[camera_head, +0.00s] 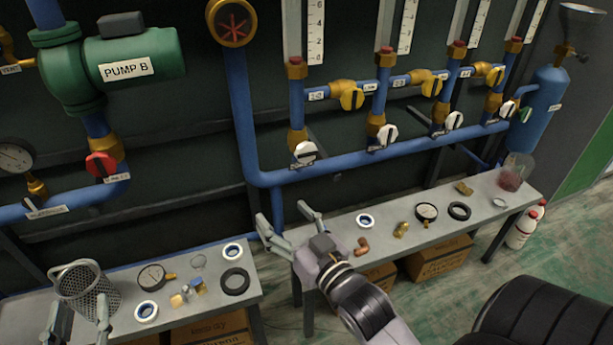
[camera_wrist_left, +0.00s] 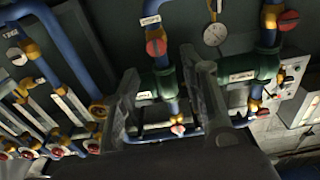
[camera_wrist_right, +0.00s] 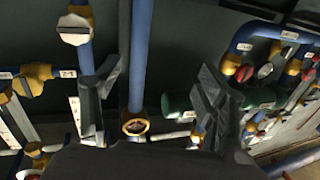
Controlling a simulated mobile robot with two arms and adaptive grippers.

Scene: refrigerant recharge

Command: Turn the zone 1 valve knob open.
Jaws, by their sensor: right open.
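A row of white valve knobs sits on the blue manifold in the head view. The leftmost white knob (camera_head: 305,153) is below the first flow tube; others are the second (camera_head: 387,135) and third (camera_head: 454,121). Their labels are too small to read, so I cannot tell which is zone 1. A white knob (camera_wrist_right: 75,29) on a brass body shows at upper left in the right wrist view. My right gripper (camera_head: 287,216) is open and empty, below and left of the leftmost white knob, apart from it. My left gripper (camera_head: 80,325) is open and empty at lower left.
Yellow knobs (camera_head: 352,98) sit on the cross pipes above. A red handwheel (camera_head: 233,22) and a blue vertical pipe (camera_head: 243,120) stand left of the knobs. Benches below carry rings, gauges and a mesh basket (camera_head: 88,290). A green pump (camera_head: 130,60) is at upper left.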

